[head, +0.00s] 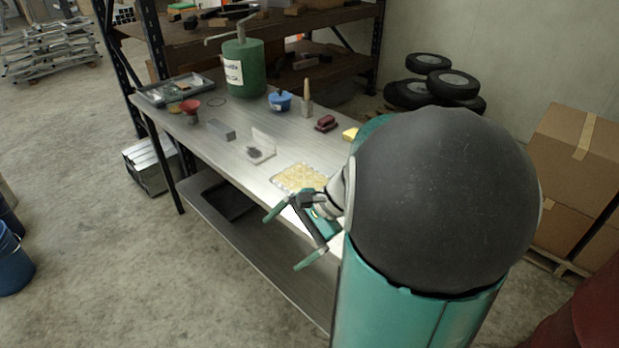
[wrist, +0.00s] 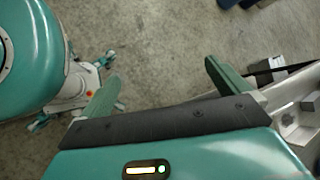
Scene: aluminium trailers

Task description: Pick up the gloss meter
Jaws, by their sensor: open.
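I cannot tell for certain which object is the gloss meter. A small grey block (head: 222,130) lies on the metal workbench (head: 200,152), and a dark red, low object (head: 326,123) sits further right near the back edge. My gripper (head: 292,235) is open and empty at the bench's front edge, its green fingers spread. It is apart from both objects. In the wrist view my gripper (wrist: 165,85) faces mostly bare floor, with nothing between its fingers.
Boxes (head: 575,145) and tyres (head: 437,85) stand behind. Open floor lies left.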

